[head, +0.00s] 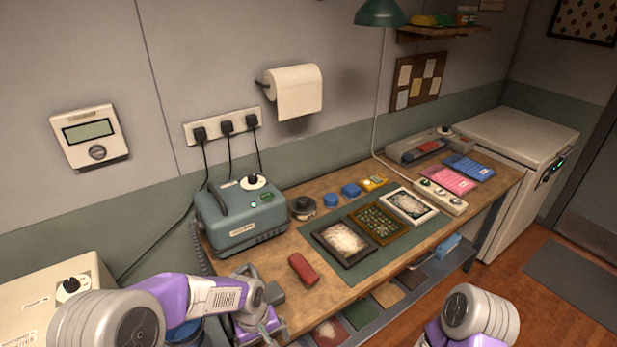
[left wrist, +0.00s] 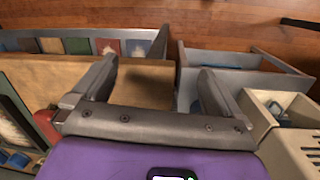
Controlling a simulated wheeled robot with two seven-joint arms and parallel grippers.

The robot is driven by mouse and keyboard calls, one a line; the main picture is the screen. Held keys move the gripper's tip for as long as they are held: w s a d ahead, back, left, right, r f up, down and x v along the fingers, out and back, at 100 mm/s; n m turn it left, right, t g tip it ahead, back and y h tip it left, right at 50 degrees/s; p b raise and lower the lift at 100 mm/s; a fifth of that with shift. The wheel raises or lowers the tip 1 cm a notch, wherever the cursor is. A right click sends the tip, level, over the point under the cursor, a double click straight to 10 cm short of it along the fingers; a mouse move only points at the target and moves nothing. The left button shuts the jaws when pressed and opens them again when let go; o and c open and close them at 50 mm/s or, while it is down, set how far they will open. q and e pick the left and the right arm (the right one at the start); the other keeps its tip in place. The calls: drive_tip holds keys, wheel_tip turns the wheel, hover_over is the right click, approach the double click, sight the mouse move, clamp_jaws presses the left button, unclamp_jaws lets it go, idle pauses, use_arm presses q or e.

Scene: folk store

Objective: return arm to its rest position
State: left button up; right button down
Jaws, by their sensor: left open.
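My left gripper (head: 258,322) is low at the near left end of the workbench (head: 289,303), below my bent left arm. In the left wrist view its two fingers (left wrist: 158,82) stand wide apart with nothing between them. The brown bench top lies behind and left of the fingers, and a grey open-topped bin (left wrist: 225,60) lies behind and to the right. Only part of my right arm (head: 480,316) shows at the lower right; its gripper is out of sight.
A red block (head: 303,269) and a blue-grey machine (head: 241,219) stand near the left arm. Framed pictures (head: 343,243) lie on a green mat. A shelf with colored sheets (head: 361,313) runs below the bench front. Wooden floor (head: 545,307) is open at right.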

use_arm(q)
drive_tip(key=s+f+m+t+h, duration=0.1)
drive_tip(key=s+f+m+h, duration=0.1)
drive_tip(key=s+f, duration=1.3)
wheel_tip(320, 180, down, 4)
drive_tip(key=shift+d+r+h, duration=0.1)
drive_tip(key=shift+d+h, duration=0.2)
drive_tip(key=shift+d, duration=0.15)
